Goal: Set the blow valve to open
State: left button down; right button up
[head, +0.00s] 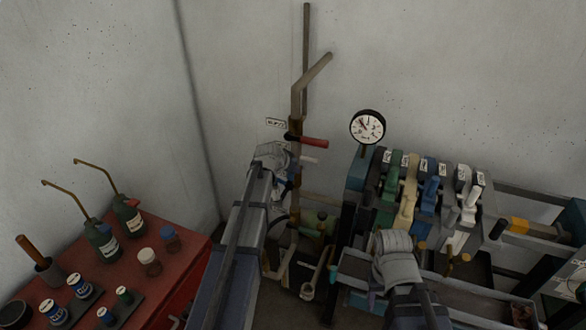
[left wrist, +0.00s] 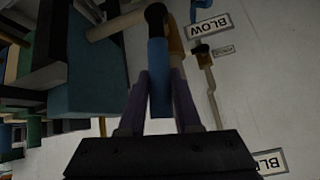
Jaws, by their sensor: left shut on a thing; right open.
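In the left wrist view a blue lever handle (left wrist: 158,70) with a dark rounded end stands between the two fingers of my left gripper (left wrist: 160,92), which is shut on it. A plate reading BLOW (left wrist: 208,27) is on the wall beside it. In the head view my left gripper (head: 272,158) is at the vertical pipe (head: 296,120); its fingertips are mostly hidden. A red handle (head: 306,140) and a pale handle (head: 302,158) stick out just right of it. My right gripper (head: 392,245) is open and empty, in front of the coloured lever bank.
A row of coloured levers (head: 408,205) stands at the right, with a round gauge (head: 367,127) above. A red cabinet (head: 190,247) at the left holds oil cans and jars. Pipes and rails crowd the space between my arms.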

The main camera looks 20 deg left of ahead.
pick_arm(q)
jog(key=shift+s+f, duration=0.1)
jog(key=c, duration=0.6)
grip_release()
jog(key=shift+a, duration=0.1)
jog(key=p+v, duration=0.5)
jog(key=v, duration=0.2)
jog(key=shift+s+r+p, duration=0.2)
jog(key=shift+r+p, duration=0.15)
